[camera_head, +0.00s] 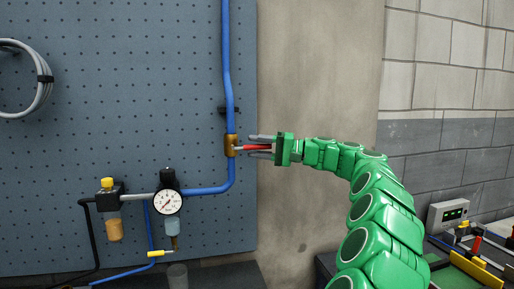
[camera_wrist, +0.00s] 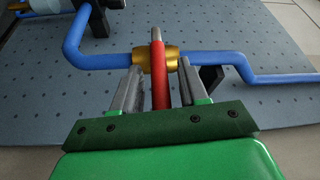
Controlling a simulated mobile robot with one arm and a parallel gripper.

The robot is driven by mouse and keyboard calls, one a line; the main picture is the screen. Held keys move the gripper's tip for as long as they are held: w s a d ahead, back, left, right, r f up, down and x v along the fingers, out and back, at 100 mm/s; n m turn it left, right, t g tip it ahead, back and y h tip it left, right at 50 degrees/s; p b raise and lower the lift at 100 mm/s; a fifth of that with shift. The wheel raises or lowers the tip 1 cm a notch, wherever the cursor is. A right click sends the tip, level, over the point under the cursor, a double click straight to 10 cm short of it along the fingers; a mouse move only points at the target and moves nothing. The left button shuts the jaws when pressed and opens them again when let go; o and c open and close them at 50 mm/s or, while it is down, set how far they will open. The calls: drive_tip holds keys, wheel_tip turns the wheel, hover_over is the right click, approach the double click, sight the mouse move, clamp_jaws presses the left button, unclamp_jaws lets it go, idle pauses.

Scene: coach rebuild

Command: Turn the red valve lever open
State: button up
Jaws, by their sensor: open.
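The red valve lever (camera_head: 256,147) sticks out to the right from the brass valve body (camera_head: 230,145) on the blue pipe, roughly at right angles to the pipe's vertical run. In the wrist view the red lever (camera_wrist: 159,82) lies between the two grey fingers, with the brass valve (camera_wrist: 155,60) just beyond the fingertips. My gripper (camera_head: 255,146) is open, with one finger on each side of the lever. Gaps show between lever and fingers in the wrist view (camera_wrist: 157,82). The lever's near end is hidden by the green palm.
A blue pipe (camera_head: 228,60) runs down the perforated panel (camera_head: 100,90). A pressure gauge (camera_head: 166,202) and a filter unit (camera_head: 110,195) sit lower left. A grey cable coil (camera_head: 42,90) hangs upper left. A control box (camera_head: 449,214) stands lower right. Bare wall lies right of the panel.

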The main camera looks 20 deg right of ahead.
drive_tip(key=shift+a, duration=0.15)
clamp_jaws()
idle(0.4)
